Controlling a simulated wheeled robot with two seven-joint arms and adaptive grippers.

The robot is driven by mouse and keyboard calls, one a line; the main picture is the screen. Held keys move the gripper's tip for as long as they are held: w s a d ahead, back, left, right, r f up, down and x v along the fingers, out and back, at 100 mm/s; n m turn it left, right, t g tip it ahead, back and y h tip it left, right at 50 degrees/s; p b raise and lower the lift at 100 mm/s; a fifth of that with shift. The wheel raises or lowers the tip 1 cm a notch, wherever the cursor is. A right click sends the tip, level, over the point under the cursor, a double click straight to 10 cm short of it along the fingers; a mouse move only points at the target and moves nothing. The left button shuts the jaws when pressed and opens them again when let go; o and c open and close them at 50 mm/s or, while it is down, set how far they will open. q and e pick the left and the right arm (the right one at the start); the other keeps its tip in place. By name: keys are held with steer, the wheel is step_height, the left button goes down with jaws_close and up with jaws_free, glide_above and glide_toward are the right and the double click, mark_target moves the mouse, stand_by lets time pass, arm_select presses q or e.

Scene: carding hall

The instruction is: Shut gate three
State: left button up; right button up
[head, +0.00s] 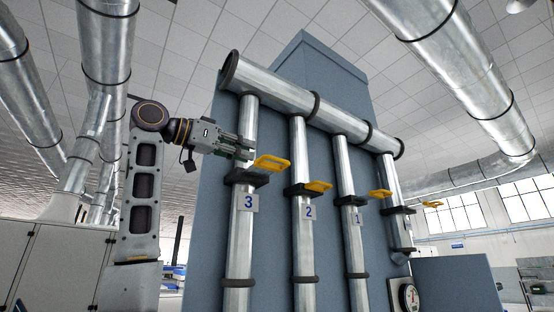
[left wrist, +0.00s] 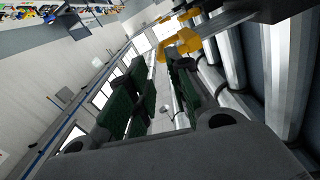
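Gate three is a dark slide housing (head: 247,178) on the leftmost metal pipe, above a plate marked 3 (head: 248,202). Its yellow loop handle (head: 272,162) sticks out to the right and stands further from its housing than gate two's handle does. My left gripper (head: 242,148) is just left of and slightly above this handle, apparently not holding it. In the left wrist view my left gripper (left wrist: 157,75) has its green-padded fingers apart with nothing between them. A yellow handle (left wrist: 180,46) shows just past the fingertips. My right gripper is out of view.
Gate two's yellow handle (head: 319,185), gate one's handle (head: 380,194) and another handle (head: 432,204) sit to the right. A thick header pipe (head: 290,95) runs above my gripper. The blue cabinet (head: 272,240) is behind the pipes. A gauge (head: 409,297) is low right.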

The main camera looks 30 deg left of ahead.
mark_target(278, 160)
arm_select(q)
steer(key=p+x, duration=0.2)
steer(key=x, duration=0.9)
steer(key=shift+r+p, duration=0.1)
steer(key=shift+p, duration=0.2)
jaws_close()
